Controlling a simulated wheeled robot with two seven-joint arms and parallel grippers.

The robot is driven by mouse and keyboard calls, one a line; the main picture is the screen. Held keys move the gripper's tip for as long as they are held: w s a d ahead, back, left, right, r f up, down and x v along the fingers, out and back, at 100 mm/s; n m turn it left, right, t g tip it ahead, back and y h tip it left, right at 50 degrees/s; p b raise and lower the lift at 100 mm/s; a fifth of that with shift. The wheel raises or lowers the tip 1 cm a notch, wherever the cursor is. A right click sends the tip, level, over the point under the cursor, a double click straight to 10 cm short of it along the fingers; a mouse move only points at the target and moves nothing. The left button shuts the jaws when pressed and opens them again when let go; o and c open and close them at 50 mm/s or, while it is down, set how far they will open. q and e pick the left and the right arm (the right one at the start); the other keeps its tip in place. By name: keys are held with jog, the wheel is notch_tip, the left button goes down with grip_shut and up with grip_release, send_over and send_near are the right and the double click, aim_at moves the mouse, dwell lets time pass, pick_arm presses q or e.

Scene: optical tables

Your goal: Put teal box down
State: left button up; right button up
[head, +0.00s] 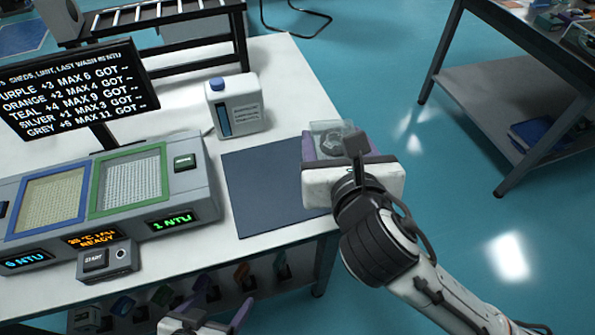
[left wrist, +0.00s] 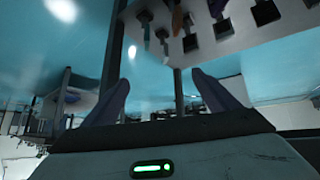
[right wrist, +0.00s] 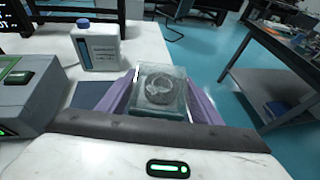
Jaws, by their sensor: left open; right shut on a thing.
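The teal box (right wrist: 160,92) is a small clear-topped box with a teal lower edge and a pale round thing inside. It sits between the purple fingers of my right gripper (right wrist: 160,100), which is shut on it. In the head view the box (head: 333,130) and my right gripper (head: 325,143) are at the table's right edge, just right of the dark mat (head: 270,190). Whether the box touches anything below cannot be told. My left gripper (head: 210,320) is open and empty, low at the table's front; its fingers also show in the left wrist view (left wrist: 155,95).
A white jug with a blue cap (head: 235,105) stands behind the mat. A grey machine (head: 110,200) with blue-framed and green-framed panels is left of it, below a black screen (head: 75,90). Another table (head: 520,80) stands at right across open floor. The mat is bare.

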jog(key=a+f+y, duration=0.1)
jog(key=f, duration=0.2)
jog(key=a+f+n+y, duration=0.1)
jog(key=a+f, duration=0.1)
jog(key=f, duration=0.2)
jog(key=w+a+f+n+y, duration=0.1)
jog(key=a+f, duration=0.1)
jog(key=f, duration=0.2)
jog(key=shift+w+g+b, duration=0.1)
jog(key=shift+g+b, duration=0.25)
jog(key=shift+g, duration=0.05)
jog(key=shift+f, duration=0.1)
jog(key=o, duration=1.1)
